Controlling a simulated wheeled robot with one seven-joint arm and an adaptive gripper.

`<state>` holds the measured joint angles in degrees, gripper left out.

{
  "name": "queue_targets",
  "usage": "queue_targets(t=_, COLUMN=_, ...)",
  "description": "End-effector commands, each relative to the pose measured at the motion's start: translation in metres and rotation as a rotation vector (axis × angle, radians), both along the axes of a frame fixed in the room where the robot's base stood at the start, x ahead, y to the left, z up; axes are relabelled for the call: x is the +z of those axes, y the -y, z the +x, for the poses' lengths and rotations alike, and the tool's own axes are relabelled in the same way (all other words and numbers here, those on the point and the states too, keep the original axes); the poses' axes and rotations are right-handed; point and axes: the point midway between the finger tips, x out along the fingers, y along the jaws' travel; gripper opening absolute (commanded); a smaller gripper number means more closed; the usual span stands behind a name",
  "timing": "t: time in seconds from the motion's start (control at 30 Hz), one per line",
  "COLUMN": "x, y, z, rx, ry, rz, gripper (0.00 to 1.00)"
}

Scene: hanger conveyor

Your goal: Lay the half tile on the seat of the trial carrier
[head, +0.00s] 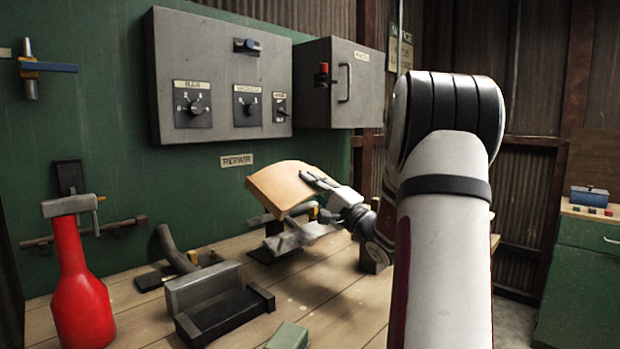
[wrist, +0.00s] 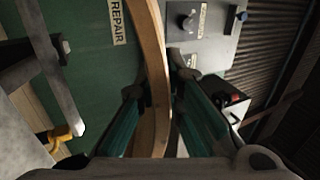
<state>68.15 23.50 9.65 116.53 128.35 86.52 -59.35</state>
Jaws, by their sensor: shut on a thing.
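The half tile (head: 282,188) is a tan, curved slab, held tilted in the air above the workbench in the head view. My gripper (head: 322,186) is shut on its right edge. In the wrist view the tile (wrist: 157,50) shows edge-on as a curved strip between the two fingers of my gripper (wrist: 155,95). I cannot pick out the trial carrier with certainty. A dark-based stand (head: 272,252) with a bar is partly hidden behind the tile and my gripper.
On the wooden bench (head: 340,295) are a grey block in a black holder (head: 225,312), a green block (head: 288,337) and a curved dark pipe (head: 172,248). A red bottle-shaped object (head: 80,295) stands at left. A grey control panel (head: 215,80) and box (head: 345,85) are behind.

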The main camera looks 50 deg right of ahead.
Motion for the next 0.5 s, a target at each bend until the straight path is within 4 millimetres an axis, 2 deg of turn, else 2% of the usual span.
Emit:
queue_targets(t=0.27, x=-0.004, y=0.000, z=0.002, rx=0.001, ry=0.006, rz=-0.004, gripper=0.00)
queue_targets(t=0.5, x=-0.019, y=0.000, z=0.008, rx=0.002, ry=0.005, rz=-0.001, gripper=0.00)
